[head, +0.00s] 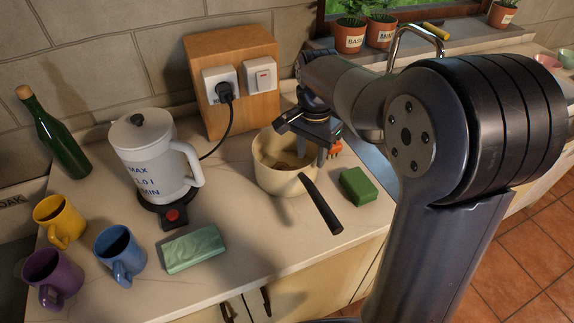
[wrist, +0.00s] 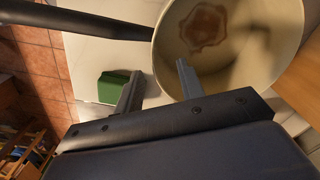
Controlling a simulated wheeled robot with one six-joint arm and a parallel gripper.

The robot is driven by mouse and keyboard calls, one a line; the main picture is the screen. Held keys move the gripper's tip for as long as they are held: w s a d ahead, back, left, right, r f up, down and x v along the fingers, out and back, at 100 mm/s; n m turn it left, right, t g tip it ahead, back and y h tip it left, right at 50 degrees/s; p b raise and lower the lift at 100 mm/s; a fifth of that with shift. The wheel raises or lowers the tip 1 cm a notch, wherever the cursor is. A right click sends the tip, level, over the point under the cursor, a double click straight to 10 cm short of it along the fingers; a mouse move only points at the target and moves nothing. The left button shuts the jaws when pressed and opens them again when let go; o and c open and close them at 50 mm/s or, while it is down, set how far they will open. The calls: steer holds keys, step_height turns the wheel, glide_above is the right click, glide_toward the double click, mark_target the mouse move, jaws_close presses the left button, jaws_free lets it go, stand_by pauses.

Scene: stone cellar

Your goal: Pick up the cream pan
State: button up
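The cream pan (head: 275,180) stands upright on the counter, with a brown stain on its inside bottom. Its black handle (head: 321,207) points toward the front right. In the wrist view the pan (wrist: 262,75) fills the upper right, and its handle (wrist: 75,18) crosses the upper left. My gripper (head: 326,152) is at the pan's right rear rim. I cannot tell whether either touches.
A green block (head: 359,186) lies right of the pan. A pale green block (head: 193,248), a white kettle (head: 150,160), a yellow mug (head: 60,220), a blue mug (head: 119,254), a purple mug (head: 52,278) and a green bottle (head: 55,138) stand left. A wooden socket box (head: 232,80) is behind.

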mark_target(301, 184)
step_height(301, 184, down, 6)
steer(key=shift+s+r+p, duration=0.15)
steer(key=shift+p, duration=0.15)
jaws_close()
stand_by(0.3)
steer(key=shift+r, duration=0.1)
